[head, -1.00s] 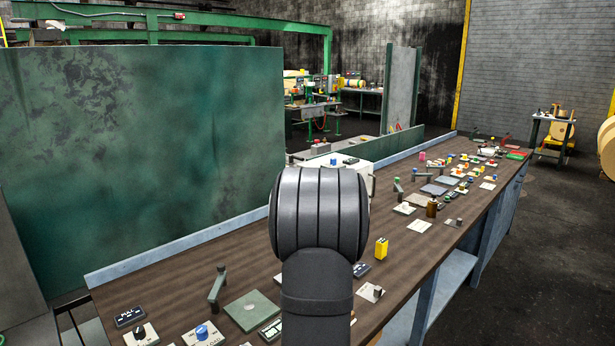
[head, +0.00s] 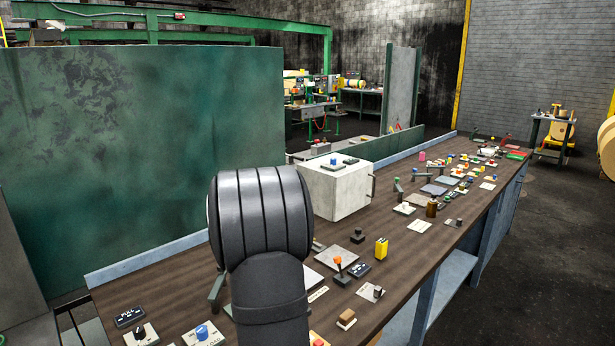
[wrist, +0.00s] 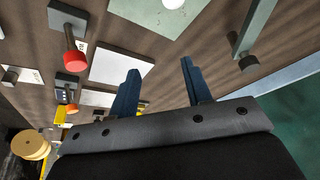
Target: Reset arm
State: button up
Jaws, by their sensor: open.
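My arm stands over the near part of the bench in the head view, and its dark grey links hide part of the controls behind them. My gripper shows in the wrist view (wrist: 160,80), its two blue fingers apart with nothing between them. It is above the brown bench top (wrist: 165,65); the gap to the surface cannot be told. Its fingertips are not visible in the head view.
The long bench (head: 395,235) holds several knobs, levers and plates. A green panel (head: 130,150) rises at the left. Open floor (head: 560,260) lies to the right.

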jog(key=shift+s+a, duration=0.7)
jog(key=shift+a, duration=0.35)
jog(key=shift+s+a, duration=0.7)
jog(key=shift+a, duration=0.35)
jog(key=shift+d, duration=0.1)
jog(key=w+d, duration=0.3)
jog(key=d, duration=0.6)
jog(key=w+d+m, duration=0.1)
jog(key=w+d, duration=0.3)
jog(key=d, duration=0.6)
jog(key=shift+w, duration=0.2)
jog(key=shift+a+f, duration=0.1)
jog(key=shift+a, duration=0.05)
